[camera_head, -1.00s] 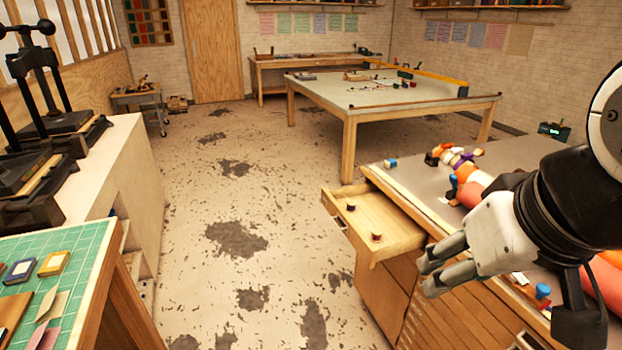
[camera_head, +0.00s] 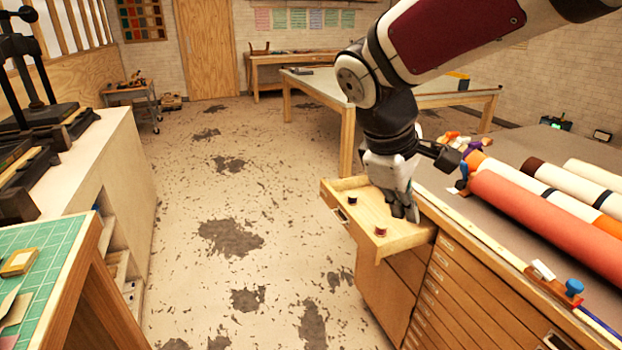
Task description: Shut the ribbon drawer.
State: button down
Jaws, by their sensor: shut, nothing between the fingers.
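The ribbon drawer (camera_head: 365,238) is a light wooden drawer that stands pulled out from the left end of the wooden cabinet (camera_head: 470,290). A dark spool (camera_head: 352,200) and a red spool (camera_head: 380,231) are in it. The drawer's pull (camera_head: 341,214) shows on its left-facing front. My gripper (camera_head: 408,212) points down over the drawer's right part, near the cabinet. Its fingers are shut and empty. It hides part of the drawer's inside, and I cannot tell whether the fingertips touch the drawer.
Orange and white rolls (camera_head: 550,215) lie on the cabinet top at right. A blue-knobbed tool (camera_head: 572,290) is near its front edge. A pale table (camera_head: 440,98) stands behind. The floor (camera_head: 250,200) left of the drawer is clear, up to a bench with a green mat (camera_head: 50,250).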

jog(key=w+a+f+n+h+b, duration=0.1)
jog(key=w+a+f+n+b, duration=0.25)
jog(key=w+f, duration=0.5)
jog(key=w+a+f+n+h+b, duration=0.2)
jog(key=w+a+f+n, duration=0.15)
jog(key=w+f, duration=0.5)
jog(key=w+a+f+n+h+b, duration=0.1)
jog(key=w+a+f+n+b, duration=0.15)
jog(key=w+f+n, duration=0.6)
jog(key=m, duration=0.4)
send_near(368, 254)
notch_tip(368, 254, down, 4)
jog(key=d, duration=0.2)
jog(key=shift+w+d, duration=0.35)
jog(key=shift+d, duration=0.1)
jog(key=w+d+b, duration=0.1)
jog(key=w+d, duration=0.1)
jog(key=d, duration=0.5)
jog(key=w+d+b, duration=0.2)
jog(key=d, duration=0.5)
jog(key=w+d+b, duration=0.1)
jog(key=w+d, duration=0.1)
jog(key=d, duration=0.5)
jog(key=shift+w+d, duration=0.25)
jog(key=shift+w+d+r, duration=0.1)
jog(key=shift+w+d, duration=0.05)
jog(key=shift+d, duration=0.55)
